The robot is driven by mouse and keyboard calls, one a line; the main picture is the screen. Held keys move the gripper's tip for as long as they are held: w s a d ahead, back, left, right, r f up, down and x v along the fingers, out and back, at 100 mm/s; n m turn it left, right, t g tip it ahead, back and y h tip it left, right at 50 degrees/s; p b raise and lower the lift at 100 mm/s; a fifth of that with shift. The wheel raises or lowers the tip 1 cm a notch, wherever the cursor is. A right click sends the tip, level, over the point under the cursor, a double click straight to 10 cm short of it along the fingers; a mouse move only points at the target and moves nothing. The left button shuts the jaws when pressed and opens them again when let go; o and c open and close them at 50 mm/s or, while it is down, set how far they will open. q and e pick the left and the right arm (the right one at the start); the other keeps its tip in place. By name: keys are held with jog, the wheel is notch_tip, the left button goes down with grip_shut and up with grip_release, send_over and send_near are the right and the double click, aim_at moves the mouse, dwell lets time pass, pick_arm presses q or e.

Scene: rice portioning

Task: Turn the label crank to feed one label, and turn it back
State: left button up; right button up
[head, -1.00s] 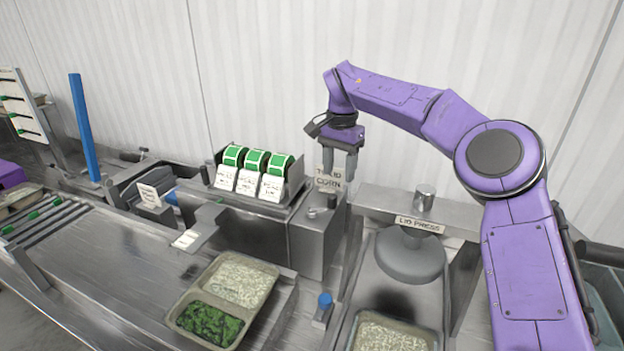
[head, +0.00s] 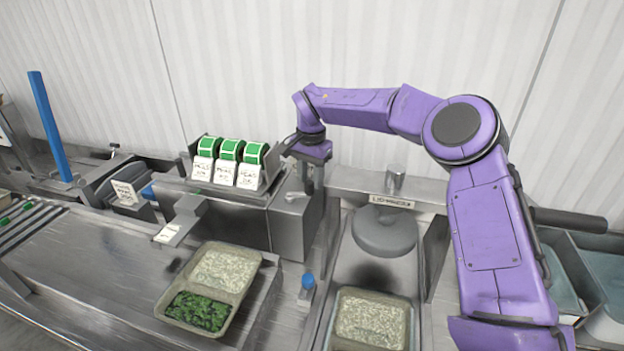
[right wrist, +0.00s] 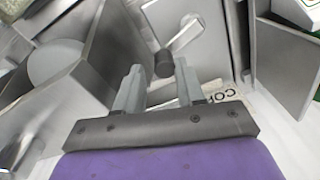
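The label dispenser (head: 285,236) is a steel box with three green label rolls (head: 229,149) on top. A short crank with a dark knob sits on top of its right part; in the right wrist view the crank arm (right wrist: 187,36) and knob (right wrist: 163,64) show clearly. A white label (head: 168,233) lies on the outlet at the left. My left gripper is out of view.
The lid press (head: 384,232) stands right of the dispenser, with a filled tray (head: 372,297) below it. A two-part tray (head: 258,262) of rice and greens sits in front. A blue-topped button (head: 307,281) stands between them. A blue post (head: 48,125) rises at the left.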

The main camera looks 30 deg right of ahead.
aim_at(309, 181)
jog(key=shift+g, duration=0.4)
jog(key=w+f, duration=0.2)
jog(key=f, duration=0.1)
jog(key=shift+w+d+f, duration=0.1)
jog(key=shift+d+f, duration=0.1)
jog(key=shift+f, duration=0.05)
jog(key=c, duration=0.5)
jog(key=shift+d+f, duration=0.1)
jog(key=shift+d, duration=0.15)
jog(key=c, duration=0.4)
jog(key=shift+s+a+r, duration=0.15)
jog(key=shift+s+r, duration=0.2)
grip_shut()
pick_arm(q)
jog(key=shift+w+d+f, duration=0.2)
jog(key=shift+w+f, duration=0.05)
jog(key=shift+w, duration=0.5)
pick_arm(e)
jog(key=shift+w, duration=0.2)
